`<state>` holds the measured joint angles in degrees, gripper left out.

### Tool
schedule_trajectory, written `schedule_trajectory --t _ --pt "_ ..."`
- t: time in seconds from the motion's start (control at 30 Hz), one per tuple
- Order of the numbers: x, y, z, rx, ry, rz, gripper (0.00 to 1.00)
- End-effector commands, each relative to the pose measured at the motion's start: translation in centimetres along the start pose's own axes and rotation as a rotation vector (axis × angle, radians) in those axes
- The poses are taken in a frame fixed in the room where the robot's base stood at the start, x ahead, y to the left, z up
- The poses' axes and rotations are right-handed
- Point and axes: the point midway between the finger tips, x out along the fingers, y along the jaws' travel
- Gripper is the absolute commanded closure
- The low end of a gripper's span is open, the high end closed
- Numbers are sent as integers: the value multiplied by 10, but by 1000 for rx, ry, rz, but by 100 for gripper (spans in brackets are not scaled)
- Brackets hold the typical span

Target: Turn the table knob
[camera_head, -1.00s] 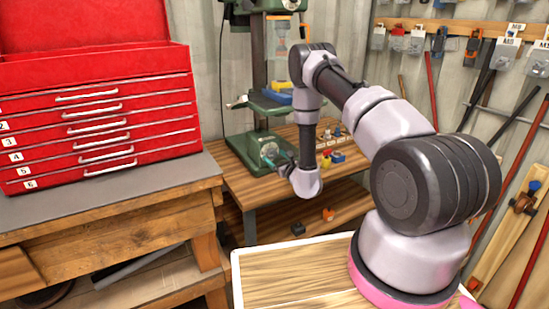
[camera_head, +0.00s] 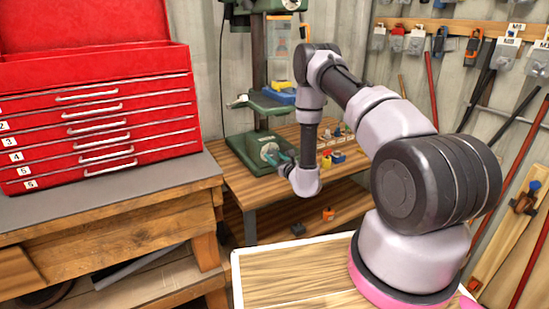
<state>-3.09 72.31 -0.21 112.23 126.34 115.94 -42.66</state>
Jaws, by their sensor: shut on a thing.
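The green drill press (camera_head: 258,75) stands on the wooden bench behind my arm. At the front of its base is the table knob (camera_head: 268,149), with a pale round face and teal parts. My gripper (camera_head: 279,160) is at the lower right of this face, small and dark in the view. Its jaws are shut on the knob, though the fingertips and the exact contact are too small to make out. My wrist hangs low just right of the knob.
A red toolbox (camera_head: 95,115) stands on the left workbench (camera_head: 110,205). Small coloured items (camera_head: 336,157) lie on the bench right of my wrist. An orange item (camera_head: 328,214) and a dark item (camera_head: 298,229) lie below. Tools hang on the right wall.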

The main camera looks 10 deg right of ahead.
Motion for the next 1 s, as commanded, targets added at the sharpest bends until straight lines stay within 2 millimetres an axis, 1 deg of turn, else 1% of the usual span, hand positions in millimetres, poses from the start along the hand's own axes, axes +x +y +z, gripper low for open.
schedule_trajectory --t 0.27,1.0 --pt "0 -1 0 211 -1 -3 100" --pt "-1 0 0 914 0 -3 100"
